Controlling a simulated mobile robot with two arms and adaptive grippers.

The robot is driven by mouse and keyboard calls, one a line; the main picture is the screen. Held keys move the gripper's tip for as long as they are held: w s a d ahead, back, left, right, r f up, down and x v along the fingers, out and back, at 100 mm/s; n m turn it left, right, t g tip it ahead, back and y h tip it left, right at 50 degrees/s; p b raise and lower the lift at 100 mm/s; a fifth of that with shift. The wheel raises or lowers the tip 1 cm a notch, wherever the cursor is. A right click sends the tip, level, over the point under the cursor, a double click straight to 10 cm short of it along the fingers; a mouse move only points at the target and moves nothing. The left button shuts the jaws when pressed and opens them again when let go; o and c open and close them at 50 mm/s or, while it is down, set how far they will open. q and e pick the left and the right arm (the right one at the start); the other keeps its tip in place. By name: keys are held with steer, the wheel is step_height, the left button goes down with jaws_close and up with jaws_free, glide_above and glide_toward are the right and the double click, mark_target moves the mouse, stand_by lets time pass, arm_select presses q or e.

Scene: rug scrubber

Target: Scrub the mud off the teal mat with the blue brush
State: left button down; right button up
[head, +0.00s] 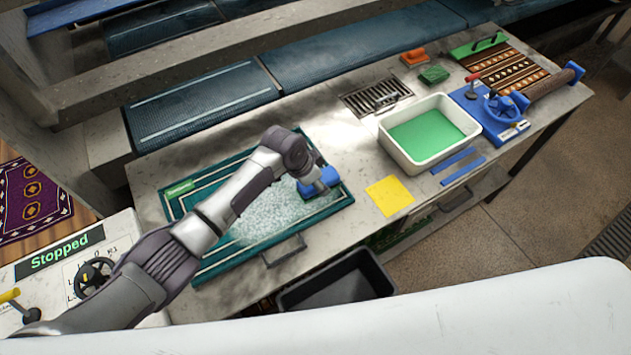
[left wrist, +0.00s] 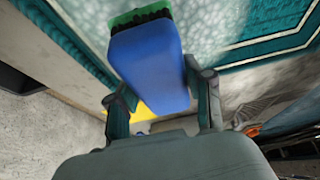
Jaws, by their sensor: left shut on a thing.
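The teal mat (head: 192,200) with pale border lines lies on the grey counter. Its middle is covered with whitish foam; it also shows in the left wrist view (left wrist: 287,22). My left gripper (head: 318,178) is over the right part of the mat, shut on the blue brush (head: 318,188). In the left wrist view the brush (left wrist: 148,62) sits between the two fingers, with its green base and dark bristles at the far end, by the foamy surface. My arm hides part of the mat. I cannot make out mud under the foam. My right gripper is not in view.
A white basin (head: 387,145) with green inside stands right of the mat, with a yellow cloth (head: 389,195) nearer. A drain grate (head: 375,97), a blue clamp device (head: 490,105) and a patterned rug (head: 510,78) lie farther right. A dark bin (head: 337,285) is below the front edge.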

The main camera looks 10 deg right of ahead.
arm_select(q)
steer(key=shift+r+p, duration=2.25)
steer(key=shift+r, duration=0.15)
steer(key=shift+f, duration=0.1)
